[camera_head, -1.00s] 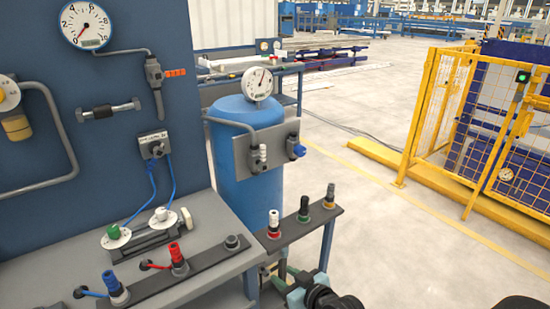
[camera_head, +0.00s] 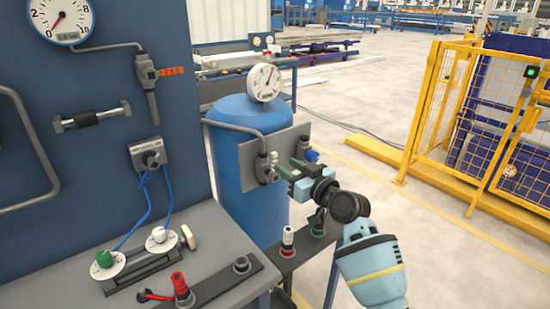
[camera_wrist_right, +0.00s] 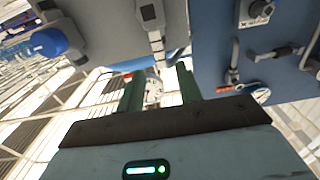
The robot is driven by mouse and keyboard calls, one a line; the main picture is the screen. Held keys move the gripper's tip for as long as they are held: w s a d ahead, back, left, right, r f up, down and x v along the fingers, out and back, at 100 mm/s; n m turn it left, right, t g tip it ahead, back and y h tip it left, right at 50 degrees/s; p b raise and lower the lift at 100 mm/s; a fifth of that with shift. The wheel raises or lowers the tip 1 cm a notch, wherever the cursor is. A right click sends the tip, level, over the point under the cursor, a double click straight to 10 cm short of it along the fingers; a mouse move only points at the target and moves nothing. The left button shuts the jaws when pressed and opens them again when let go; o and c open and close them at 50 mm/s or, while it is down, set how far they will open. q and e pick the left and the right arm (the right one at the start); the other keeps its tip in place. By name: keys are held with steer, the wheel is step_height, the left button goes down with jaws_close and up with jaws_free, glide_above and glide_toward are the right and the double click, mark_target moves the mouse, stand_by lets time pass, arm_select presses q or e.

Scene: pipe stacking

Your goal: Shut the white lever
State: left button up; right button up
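A grey plate (camera_head: 290,146) on the blue tank carries two valves. The left valve has a small white lever (camera_head: 274,158), partly behind my right gripper. The right valve has a blue knob (camera_head: 313,155). My right gripper (camera_head: 289,167) is in front of the plate with its green fingers apart and nothing between them. In the right wrist view the open fingers (camera_wrist_right: 160,90) point toward the plate, and the left valve (camera_wrist_right: 152,14) shows beyond them; the blue knob (camera_wrist_right: 52,42) is to the left. Contact with the lever cannot be told. My left gripper is not in view.
The blue tank (camera_head: 240,180) carries a round gauge (camera_head: 263,82). A panel and grey bench (camera_head: 205,225) with knobs stand to the left. A rack with coloured fittings (camera_head: 288,240) lies below my right arm. A yellow fence (camera_head: 430,110) is at the right, with open floor before it.

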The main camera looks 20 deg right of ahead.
mark_target(275, 159)
steer(key=shift+x, duration=3.4)
steer(key=shift+f, duration=0.1)
jaws_close()
